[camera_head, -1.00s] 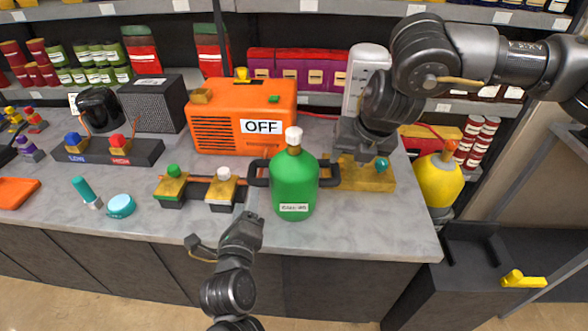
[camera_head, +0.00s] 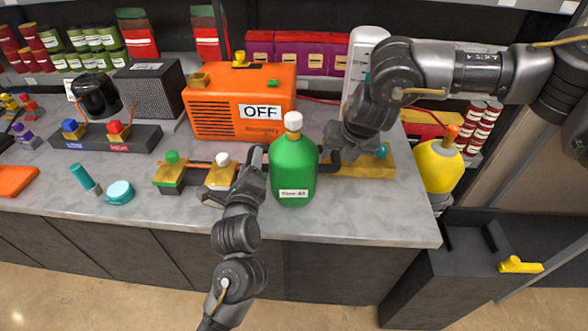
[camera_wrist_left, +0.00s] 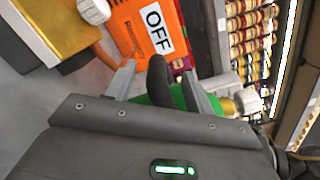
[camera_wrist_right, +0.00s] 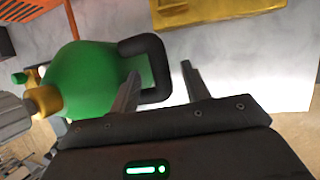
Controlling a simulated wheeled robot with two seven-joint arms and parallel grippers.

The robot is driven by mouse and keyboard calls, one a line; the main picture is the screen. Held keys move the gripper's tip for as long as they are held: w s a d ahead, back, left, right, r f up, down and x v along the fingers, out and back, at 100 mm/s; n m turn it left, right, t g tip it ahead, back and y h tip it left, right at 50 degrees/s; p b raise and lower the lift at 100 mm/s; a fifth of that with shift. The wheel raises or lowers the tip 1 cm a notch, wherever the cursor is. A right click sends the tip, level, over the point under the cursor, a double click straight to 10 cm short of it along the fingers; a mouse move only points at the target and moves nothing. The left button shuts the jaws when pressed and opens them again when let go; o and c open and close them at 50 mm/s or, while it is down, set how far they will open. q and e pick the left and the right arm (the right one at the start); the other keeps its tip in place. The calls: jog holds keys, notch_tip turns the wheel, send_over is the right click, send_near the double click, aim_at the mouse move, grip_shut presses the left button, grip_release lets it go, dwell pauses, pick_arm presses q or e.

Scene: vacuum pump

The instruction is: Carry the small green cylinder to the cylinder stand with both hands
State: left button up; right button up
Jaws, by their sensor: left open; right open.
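The small green cylinder (camera_head: 293,172) stands upright on the grey bench, with a white cap and dark side handles. My left gripper (camera_head: 258,168) is open at its left handle. In the left wrist view that dark handle (camera_wrist_left: 158,80) shows between the spread fingers. My right gripper (camera_head: 338,150) is open at the right handle. In the right wrist view that handle (camera_wrist_right: 153,68) reaches between the spread fingers, beside the green body (camera_wrist_right: 85,85). A dark stand (camera_head: 470,270) at the right of the bench looks like the cylinder stand. A yellow cylinder (camera_head: 438,165) stands behind it.
An orange pump box marked OFF (camera_head: 240,105) stands behind the green cylinder. Green-topped and white-topped valve blocks (camera_head: 172,172) sit to its left, a yellow block (camera_head: 365,166) to its right. The bench front right of the cylinder is clear.

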aim_at(251, 154)
pick_arm(q)
jog(key=shift+w, duration=1.65)
pick_arm(e)
jog(key=shift+x, duration=1.65)
pick_arm(q)
jog(key=c, duration=1)
pick_arm(e)
jog(key=c, duration=1)
pick_arm(q)
grip_shut()
pick_arm(e)
grip_shut()
pick_arm(q)
jog(key=shift+a+f, duration=0.1)
jog(key=shift+f, duration=0.05)
pick_arm(e)
jog(key=shift+d, duration=0.1)
pick_arm(q)
jog(key=shift+r, duration=0.35)
pick_arm(e)
jog(key=shift+w+r, duration=0.15)
jog(key=shift+r, duration=0.15)
